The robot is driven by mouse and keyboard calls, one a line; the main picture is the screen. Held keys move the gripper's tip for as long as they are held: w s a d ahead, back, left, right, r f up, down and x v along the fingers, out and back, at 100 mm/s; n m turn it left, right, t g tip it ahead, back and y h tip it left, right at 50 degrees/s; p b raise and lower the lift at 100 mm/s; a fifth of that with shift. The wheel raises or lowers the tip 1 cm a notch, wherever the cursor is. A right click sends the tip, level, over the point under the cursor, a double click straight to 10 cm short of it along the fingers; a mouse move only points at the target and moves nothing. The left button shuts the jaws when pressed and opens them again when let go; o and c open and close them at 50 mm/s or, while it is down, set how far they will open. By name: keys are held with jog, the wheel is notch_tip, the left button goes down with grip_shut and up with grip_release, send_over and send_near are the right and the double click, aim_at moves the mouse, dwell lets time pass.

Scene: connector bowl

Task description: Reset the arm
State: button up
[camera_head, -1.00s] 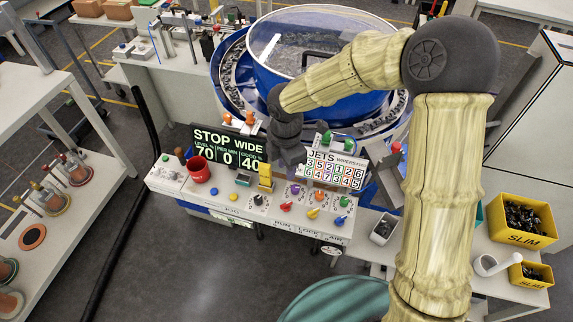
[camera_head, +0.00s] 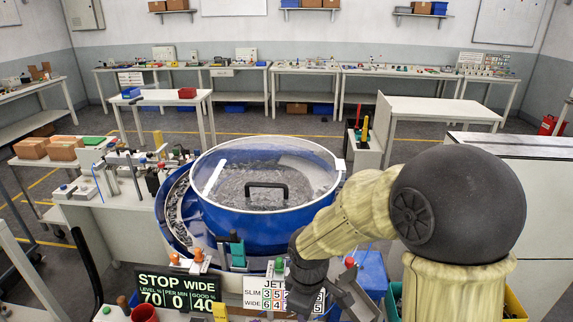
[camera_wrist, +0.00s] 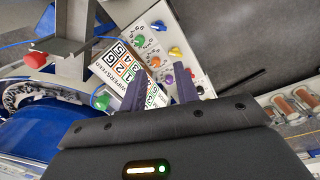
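My arm comes in from the right in the head view, bent at a large dark joint, with its dark wrist pointing down in front of the jets panel (camera_head: 254,292). The fingertips are hidden there. In the wrist view, the two dark fingers of my gripper (camera_wrist: 160,92) stand apart with nothing between them. The white jets panel with coloured numbers (camera_wrist: 122,68) shows behind and between them. Coloured knobs on the console (camera_wrist: 178,52) lie beyond the fingers. They appear clear of the console, though the exact distance is hard to tell.
The blue bowl feeder (camera_head: 265,190) with a clear lid and black handle stands behind my wrist. The STOP WIDE display (camera_head: 178,290) is at its left. A red cup (camera_head: 145,313) sits at the front edge.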

jog(key=s+d+r+m+t, duration=0.1)
jog(key=s+d+m, duration=0.4)
jog(key=d+m, duration=0.6)
jog(key=shift+s+r+m+t, duration=0.3)
jog(key=shift+s+r+m, duration=0.1)
jog(key=shift+r+m, duration=0.5)
jog(key=shift+w+f, duration=0.1)
jog(key=shift+s+a, duration=0.1)
jog(key=shift+s, duration=0.1)
jog(key=shift+w, duration=0.1)
